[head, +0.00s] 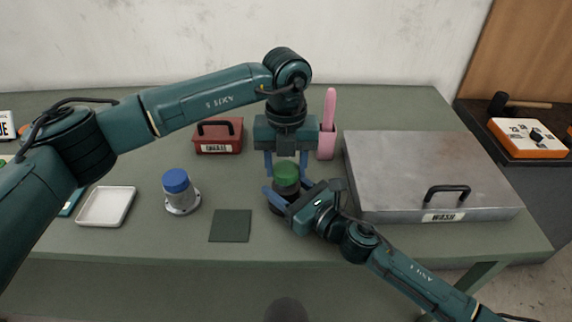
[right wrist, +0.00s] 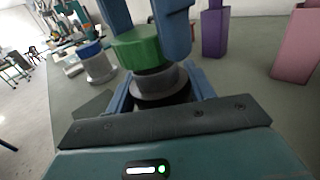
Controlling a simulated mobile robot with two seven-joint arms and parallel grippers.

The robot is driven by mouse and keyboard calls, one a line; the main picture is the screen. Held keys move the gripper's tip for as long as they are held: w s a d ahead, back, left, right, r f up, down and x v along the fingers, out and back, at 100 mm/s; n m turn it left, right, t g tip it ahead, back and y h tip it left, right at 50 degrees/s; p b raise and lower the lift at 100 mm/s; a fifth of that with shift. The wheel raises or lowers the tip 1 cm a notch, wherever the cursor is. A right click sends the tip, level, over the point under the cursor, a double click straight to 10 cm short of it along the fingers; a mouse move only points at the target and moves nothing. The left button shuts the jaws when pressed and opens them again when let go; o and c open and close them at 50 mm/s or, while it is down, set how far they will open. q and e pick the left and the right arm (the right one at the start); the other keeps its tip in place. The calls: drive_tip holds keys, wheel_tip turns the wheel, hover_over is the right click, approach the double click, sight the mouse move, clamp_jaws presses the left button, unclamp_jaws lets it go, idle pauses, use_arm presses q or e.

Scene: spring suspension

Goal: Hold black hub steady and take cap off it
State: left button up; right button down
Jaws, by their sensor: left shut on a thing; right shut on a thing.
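The black hub (head: 279,209) stands on the green table in the head view, with the green cap (head: 286,172) on top. In the right wrist view the cap (right wrist: 137,48) sits over the hub's grey neck and dark base (right wrist: 163,95). My left gripper (head: 286,166) comes down from above and is shut on the cap, one blue finger on each side. My right gripper (head: 283,197) reaches in low from the right and is shut on the hub. Its fingers partly hide the hub.
A grey hub with a blue cap (head: 176,187) stands to the left, near a white tray (head: 106,207) and a dark mat (head: 230,226). A red box (head: 218,146) and pink holder (head: 327,143) stand behind. A metal WASH lid (head: 410,165) fills the right.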

sight(286, 168)
use_arm(q)
drive_tip(key=shift+r, duration=2)
use_arm(e)
drive_tip(key=shift+c, duration=2.3)
unclamp_jaws()
